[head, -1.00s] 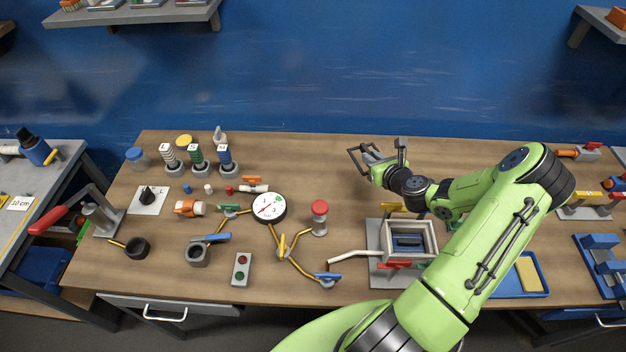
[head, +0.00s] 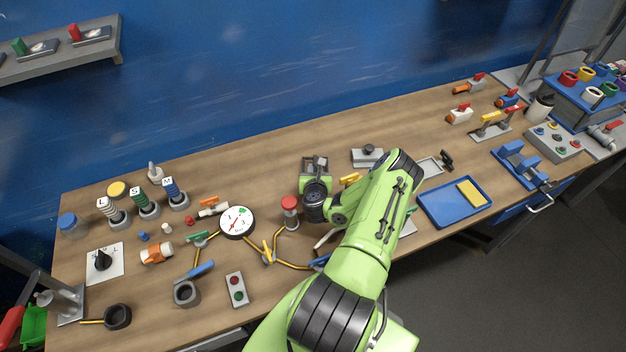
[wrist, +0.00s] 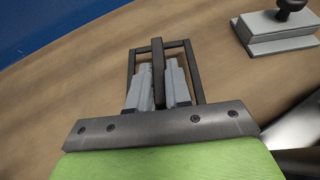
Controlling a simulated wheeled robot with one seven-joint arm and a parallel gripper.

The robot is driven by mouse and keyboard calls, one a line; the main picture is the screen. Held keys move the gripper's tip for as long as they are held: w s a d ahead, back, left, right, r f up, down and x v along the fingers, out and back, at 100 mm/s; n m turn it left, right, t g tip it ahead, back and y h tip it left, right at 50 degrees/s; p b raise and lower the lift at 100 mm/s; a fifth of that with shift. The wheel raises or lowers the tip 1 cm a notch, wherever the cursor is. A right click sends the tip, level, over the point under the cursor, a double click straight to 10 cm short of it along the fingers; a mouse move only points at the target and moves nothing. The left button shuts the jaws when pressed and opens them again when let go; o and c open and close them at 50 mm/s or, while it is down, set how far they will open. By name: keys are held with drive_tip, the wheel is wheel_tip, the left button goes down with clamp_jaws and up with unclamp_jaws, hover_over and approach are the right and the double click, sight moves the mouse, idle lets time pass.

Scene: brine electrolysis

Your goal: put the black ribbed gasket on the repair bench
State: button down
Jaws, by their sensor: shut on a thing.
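My gripper (head: 316,164) is over the back middle of the long wooden table, right of the red-topped post.
The red-topped post (head: 290,208) and round gauge (head: 237,221) stand left of my gripper. A grey block with a black knob (head: 367,157) stands to its right and also shows in the wrist view (wrist: 278,32). A blue tray (head: 440,207) lies further right. The table's back strip is mostly clear.

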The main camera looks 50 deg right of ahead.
wheel_tip(320, 180, down, 3)
drive_tip(key=shift+a+r, duration=0.1)
drive_tip(key=shift+a, duration=0.05)
drive_tip(key=shift+f+b, duration=0.2)
drive_tip(key=shift+b, duration=0.15)
drive_tip(key=c, duration=1.1)
unclamp_jaws()
drive_tip(key=shift+o, duration=0.2)
drive_tip(key=shift+s, duration=0.1)
